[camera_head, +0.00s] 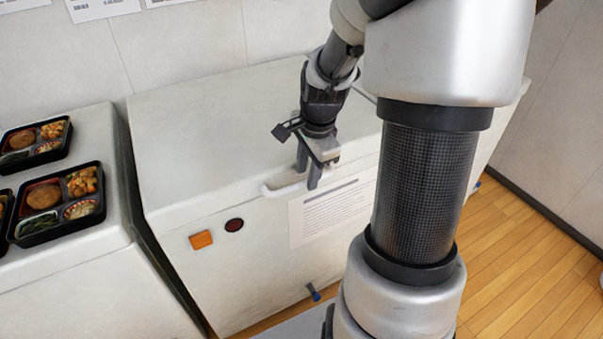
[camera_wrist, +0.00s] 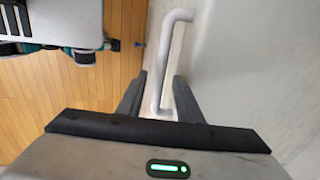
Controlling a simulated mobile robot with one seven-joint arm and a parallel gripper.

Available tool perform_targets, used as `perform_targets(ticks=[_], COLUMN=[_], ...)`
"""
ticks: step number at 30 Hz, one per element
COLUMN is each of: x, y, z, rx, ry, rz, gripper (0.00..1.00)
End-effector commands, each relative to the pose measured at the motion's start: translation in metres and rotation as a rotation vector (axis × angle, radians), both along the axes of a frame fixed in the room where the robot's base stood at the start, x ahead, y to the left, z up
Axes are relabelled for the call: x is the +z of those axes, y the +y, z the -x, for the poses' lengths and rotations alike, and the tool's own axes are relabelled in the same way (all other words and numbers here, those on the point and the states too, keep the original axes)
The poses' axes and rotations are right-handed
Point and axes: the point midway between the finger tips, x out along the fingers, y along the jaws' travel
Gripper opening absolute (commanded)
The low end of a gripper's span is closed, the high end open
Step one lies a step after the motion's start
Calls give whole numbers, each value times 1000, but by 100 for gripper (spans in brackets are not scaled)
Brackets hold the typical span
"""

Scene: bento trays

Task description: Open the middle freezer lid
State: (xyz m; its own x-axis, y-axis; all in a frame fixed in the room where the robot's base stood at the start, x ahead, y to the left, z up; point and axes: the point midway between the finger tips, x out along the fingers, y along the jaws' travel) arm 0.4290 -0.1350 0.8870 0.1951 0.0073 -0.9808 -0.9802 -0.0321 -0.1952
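The white chest freezer in the middle has a flat lid (camera_head: 215,125) that lies shut. A pale bar handle (camera_head: 275,191) sticks out at the lid's front edge. My gripper (camera_head: 308,177) is at the handle's right part, fingers pointing down. In the wrist view the handle (camera_wrist: 166,60) runs up between the two fingers of my gripper (camera_wrist: 158,95). The fingers are apart, with visible gaps beside the bar, so they do not appear closed on it. My arm hides the freezer's right part in the head view.
Bento trays (camera_head: 62,227) stand on a white chest (camera_head: 70,275) at the left, with a narrow gap between it and the freezer. The freezer front has an orange square (camera_head: 201,240), a dark red round part (camera_head: 234,225) and a paper label (camera_head: 330,212). Wooden floor (camera_head: 530,270) shows at right.

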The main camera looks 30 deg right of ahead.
Motion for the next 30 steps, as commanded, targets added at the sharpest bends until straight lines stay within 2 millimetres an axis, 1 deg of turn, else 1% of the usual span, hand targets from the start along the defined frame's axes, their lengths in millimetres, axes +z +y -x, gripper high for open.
perform_targets(ticks=[1,4,14,20,26,30], x=[-7,-14,-16,-16,-15,-8], y=[0,1,1,1,1,0], z=[-1,-2,-3,-3,-3,-6], rx=[0,1,1,1,1,1], ry=[0,1,-1,-1,0,-1], rz=[-1,-2,0,0,0,0], gripper=[33,33,33,0,0,0])
